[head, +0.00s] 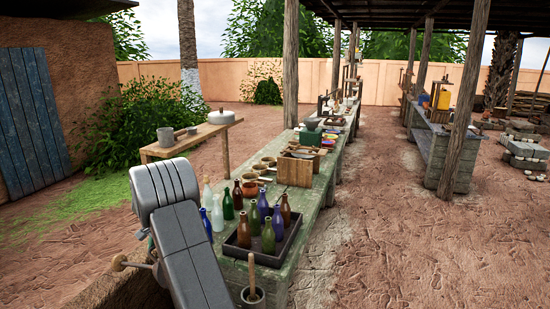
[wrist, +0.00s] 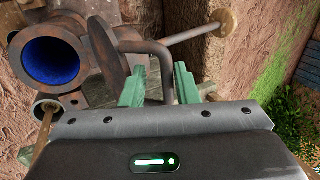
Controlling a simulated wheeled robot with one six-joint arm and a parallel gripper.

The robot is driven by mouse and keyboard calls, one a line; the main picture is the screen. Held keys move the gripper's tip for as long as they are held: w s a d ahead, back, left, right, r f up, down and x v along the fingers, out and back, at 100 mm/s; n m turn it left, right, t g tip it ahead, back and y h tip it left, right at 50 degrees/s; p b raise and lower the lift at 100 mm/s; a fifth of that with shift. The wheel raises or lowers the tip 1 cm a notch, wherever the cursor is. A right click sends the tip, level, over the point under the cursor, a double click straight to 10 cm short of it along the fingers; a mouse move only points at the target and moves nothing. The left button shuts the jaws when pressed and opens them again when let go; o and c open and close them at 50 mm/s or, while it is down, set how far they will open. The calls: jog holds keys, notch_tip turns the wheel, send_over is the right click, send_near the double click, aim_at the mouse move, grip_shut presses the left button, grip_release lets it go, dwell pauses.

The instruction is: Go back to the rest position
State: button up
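My gripper (wrist: 158,72) shows in the wrist view with its two green fingers apart. A bent metal handle (wrist: 152,48) runs across and down between the fingers; I cannot tell whether either finger touches it. Nothing is clearly clamped. In the head view my grey arm reaches down at the left of the long green table (head: 325,190), and it hides most of the gripper.
A rusty pipe opening with a blue inside (wrist: 52,62) and a rod with a round wooden knob (wrist: 220,20) are close to the gripper. A tray (head: 288,248) of bottles stands on the table near my arm. Open dirt ground lies at right.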

jog(key=shift+s+d+r, duration=0.1)
jog(key=shift+s+d, duration=0.05)
jog(key=shift+s, duration=0.05)
jog(key=shift+w, duration=0.1)
